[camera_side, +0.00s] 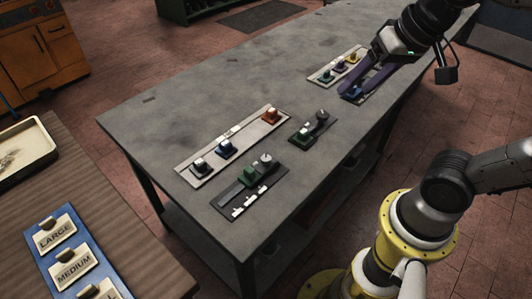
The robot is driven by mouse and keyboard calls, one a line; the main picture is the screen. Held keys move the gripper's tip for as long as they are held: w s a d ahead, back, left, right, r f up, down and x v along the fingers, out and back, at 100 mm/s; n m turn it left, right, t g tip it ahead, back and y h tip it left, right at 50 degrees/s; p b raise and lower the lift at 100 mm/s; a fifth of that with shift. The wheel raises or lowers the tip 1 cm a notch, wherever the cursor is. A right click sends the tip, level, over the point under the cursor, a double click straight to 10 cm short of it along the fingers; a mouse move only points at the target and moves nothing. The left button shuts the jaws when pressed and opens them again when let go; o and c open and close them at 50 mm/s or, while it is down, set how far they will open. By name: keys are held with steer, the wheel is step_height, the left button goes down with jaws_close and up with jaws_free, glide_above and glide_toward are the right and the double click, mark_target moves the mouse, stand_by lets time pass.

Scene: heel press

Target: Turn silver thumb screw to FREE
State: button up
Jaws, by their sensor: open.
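A small silver knob (265,159), which looks like the silver thumb screw, stands on a dark plate (233,201) near the front of the grey table. A green block (248,177) sits beside it on the same plate. White marks line the plate's front edge, but no FREE lettering can be read, so the screw's setting cannot be told. My gripper (351,88), with long purple fingers, is open at the table's right side. It is well apart from the silver knob, over or beside a small plate with coloured blocks, and partly hides that area.
Another plate with coloured blocks (339,65) lies near my gripper. The grey table's (190,105) left and back are mostly clear.

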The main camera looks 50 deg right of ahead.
steer(key=w+a+m+g, duration=0.2)
steer(key=w+m, duration=0.1)
steer(key=w, duration=0.5)
steer(key=g, duration=0.3)
glide_above(266, 158)
step_height(266, 158, down, 14)
steer(key=r, duration=0.1)
steer(key=shift+m, duration=0.3)
step_height(266, 158, down, 13)
steer(key=shift+f, duration=0.2)
jaws_close()
